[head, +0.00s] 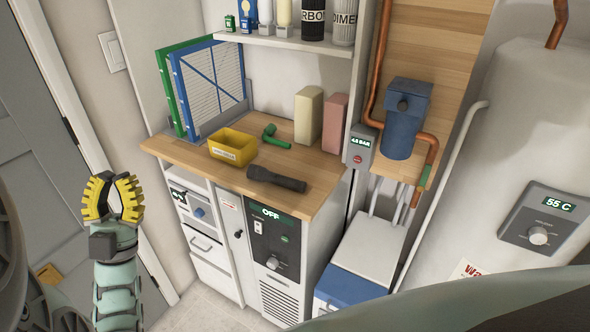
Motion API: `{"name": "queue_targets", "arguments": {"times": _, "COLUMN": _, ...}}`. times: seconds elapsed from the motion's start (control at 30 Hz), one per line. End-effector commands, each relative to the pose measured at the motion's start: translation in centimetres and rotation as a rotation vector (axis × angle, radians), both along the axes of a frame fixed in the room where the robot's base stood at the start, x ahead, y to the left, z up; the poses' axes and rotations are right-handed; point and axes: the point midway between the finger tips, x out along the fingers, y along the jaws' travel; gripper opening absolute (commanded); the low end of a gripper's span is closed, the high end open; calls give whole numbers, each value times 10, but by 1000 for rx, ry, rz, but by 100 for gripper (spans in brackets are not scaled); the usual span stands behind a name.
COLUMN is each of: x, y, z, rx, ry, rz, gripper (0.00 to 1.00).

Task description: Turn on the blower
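A unit that may be the blower (262,250) is built in under the wooden counter. Its dark panel has a lit display (271,213) reading "OFF", a small white switch (258,228), a small green mark or light (284,239) and a round knob (272,263). A slotted vent grille (279,303) is below the panel. My gripper (114,181), with yellow ribbed fingers, is at the left, in front of the grey door and well apart from the panel. Its fingers look spread with an empty gap between them.
The counter (317,189) carries a black flashlight (276,179), a yellow bin (233,146) and a green tool (274,136). White drawers (213,279) stand left of the panel. A blue-and-white box (352,287) stands right, near a tank (520,150) reading "55 C". Some floor shows lower left.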

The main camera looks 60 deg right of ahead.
Motion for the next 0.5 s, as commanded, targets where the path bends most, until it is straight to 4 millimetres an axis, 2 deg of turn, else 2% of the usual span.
{"name": "queue_targets", "arguments": {"times": 0.03, "x": 0, "y": -8, "z": -30, "rx": 11, "ry": 10, "rz": -28, "gripper": 0}}
{"name": "queue_targets", "arguments": {"times": 0.5, "x": 3, "y": -58, "z": -173, "rx": 109, "ry": 104, "rz": -222, "gripper": 0}}
